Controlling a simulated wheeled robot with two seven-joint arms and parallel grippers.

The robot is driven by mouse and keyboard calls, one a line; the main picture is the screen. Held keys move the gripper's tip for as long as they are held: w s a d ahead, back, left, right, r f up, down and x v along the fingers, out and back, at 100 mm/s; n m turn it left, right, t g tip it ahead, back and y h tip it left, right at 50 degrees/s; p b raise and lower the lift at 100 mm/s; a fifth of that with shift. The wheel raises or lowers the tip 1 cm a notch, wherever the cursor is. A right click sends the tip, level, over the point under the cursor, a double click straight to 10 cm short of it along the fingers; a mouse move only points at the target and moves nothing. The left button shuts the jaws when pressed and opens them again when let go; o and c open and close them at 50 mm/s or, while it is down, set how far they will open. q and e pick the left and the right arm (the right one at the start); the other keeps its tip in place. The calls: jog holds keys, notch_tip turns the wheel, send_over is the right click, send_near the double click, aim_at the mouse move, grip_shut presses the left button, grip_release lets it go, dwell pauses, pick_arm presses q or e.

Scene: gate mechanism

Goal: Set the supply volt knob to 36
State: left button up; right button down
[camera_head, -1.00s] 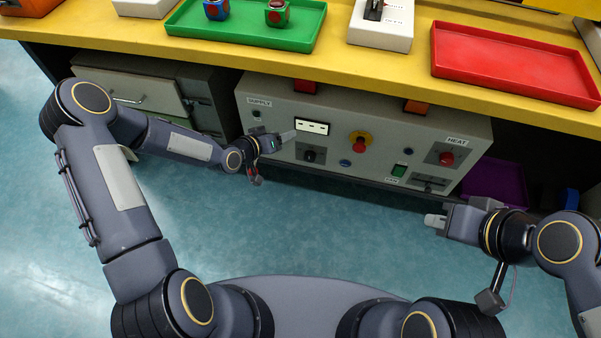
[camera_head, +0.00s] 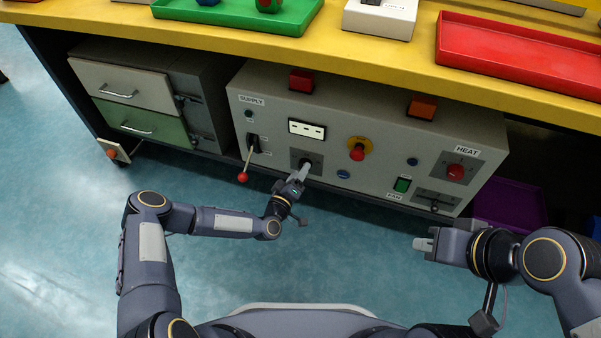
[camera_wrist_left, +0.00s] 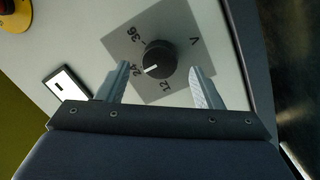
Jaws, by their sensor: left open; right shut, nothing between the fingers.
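The supply volt knob (camera_wrist_left: 160,57) is black and round, on a grey plate marked 12, 24, 36 and V. Its white pointer line points at 24 in the left wrist view. In the head view the knob plate (camera_head: 296,155) is partly hidden behind my left gripper (camera_head: 303,172). My left gripper (camera_wrist_left: 160,84) is open, with one finger on each side of the knob; there is a visible gap around the knob, and contact is not apparent. My right gripper (camera_head: 424,244) is shut and empty, away from the panel at the right.
The grey panel also carries a display (camera_head: 307,129), a lever with a red ball (camera_head: 243,177) left of the knob, a red button on yellow (camera_head: 357,152), a green switch (camera_head: 402,185) and a red heat knob (camera_head: 456,172). The yellow tabletop (camera_head: 370,60) overhangs above.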

pick_arm(q)
jog(key=shift+x, duration=0.95)
jog(key=c, duration=1)
jog(key=shift+o, duration=0.2)
jog(key=shift+m, duration=0.4)
jog(key=shift+s+d+r+m+g+y+p, duration=0.15)
jog(key=shift+m+y+p, duration=0.25)
jog(key=shift+m, duration=2.65)
jog(key=shift+w+d+r+m+g+y+p, duration=0.15)
jog(key=shift+m+y+p, duration=0.25)
jog(key=shift+m, duration=2.65)
jog(key=shift+s+a+f, duration=0.1)
